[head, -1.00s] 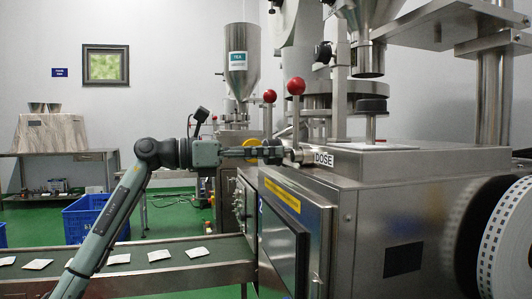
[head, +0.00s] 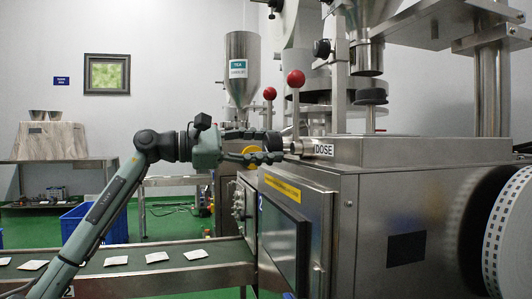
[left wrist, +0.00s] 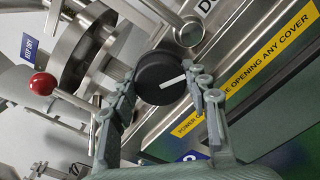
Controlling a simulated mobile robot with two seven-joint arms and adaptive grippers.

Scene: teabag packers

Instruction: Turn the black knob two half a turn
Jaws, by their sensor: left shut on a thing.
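The black knob (left wrist: 158,75) has a white pointer line on its face and shows in the left wrist view, between the two fingers of my left gripper (left wrist: 163,82). The pointer slants from the knob's middle toward the right finger. My left gripper is shut on the knob. In the head view my left gripper (head: 277,147) reaches the machine's side, left of the DOSE label (head: 324,149), with one finger above the other. There the fingers largely hide the knob. My right gripper is not in view.
Levers with red balls (head: 296,78) stand just behind and above my gripper. The steel machine (head: 370,205) has a cabinet door below the knob and a yellow warning strip (left wrist: 262,56). A conveyor (head: 180,275) with several teabags runs below my arm.

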